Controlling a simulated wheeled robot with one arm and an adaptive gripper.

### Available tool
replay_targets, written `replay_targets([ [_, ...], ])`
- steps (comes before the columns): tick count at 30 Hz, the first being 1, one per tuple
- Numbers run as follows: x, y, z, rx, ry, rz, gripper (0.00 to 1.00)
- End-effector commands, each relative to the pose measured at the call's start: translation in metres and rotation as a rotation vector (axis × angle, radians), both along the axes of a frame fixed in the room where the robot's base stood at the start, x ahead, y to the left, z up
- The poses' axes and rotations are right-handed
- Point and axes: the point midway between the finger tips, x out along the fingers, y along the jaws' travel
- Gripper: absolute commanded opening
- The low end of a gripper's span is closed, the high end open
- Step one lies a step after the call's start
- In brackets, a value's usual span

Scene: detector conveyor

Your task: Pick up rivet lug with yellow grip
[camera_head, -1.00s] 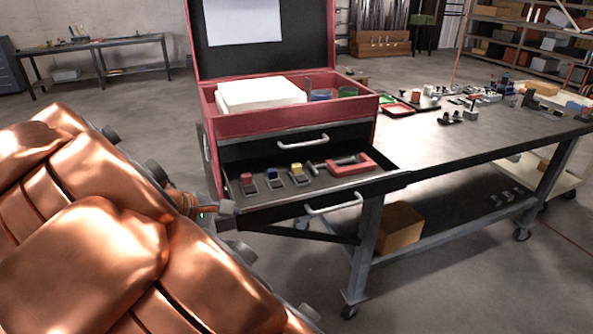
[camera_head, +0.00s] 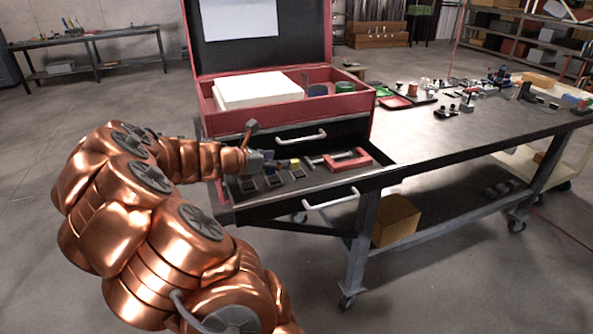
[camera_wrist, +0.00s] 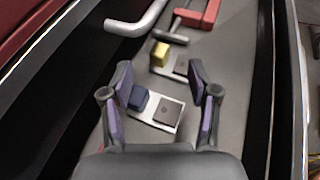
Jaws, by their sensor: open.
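The rivet lug with the yellow grip (camera_wrist: 160,54) lies in the open drawer (camera_head: 330,186), a grey plate with a yellow block on it. It also shows in the head view, where its yellow grip (camera_head: 295,163) is just right of my gripper (camera_head: 268,163). In the wrist view my gripper (camera_wrist: 160,72) is open and empty, above a lug with a blue grip (camera_wrist: 140,98), which shows between its fingers. The yellow grip shows just beyond the fingertips. The lug with the red grip is mostly hidden by my gripper and arm in the head view.
A red C-shaped clamp tool (camera_head: 348,158) lies right of the lugs in the drawer. The upper drawer handle (camera_head: 301,138) is close above; in the wrist view a grey handle (camera_wrist: 135,22) is at upper left. The drawer walls bound the space on both sides.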

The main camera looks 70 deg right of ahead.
Motion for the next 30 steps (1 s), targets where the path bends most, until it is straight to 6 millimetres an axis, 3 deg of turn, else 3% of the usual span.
replay_targets([
  [24, -0.026, -0.055, -0.033, 0.001, 0.0, -0.004, 0.6],
  [30, -0.028, -0.06, -0.037, 0.001, -0.002, -0.003, 0.6],
])
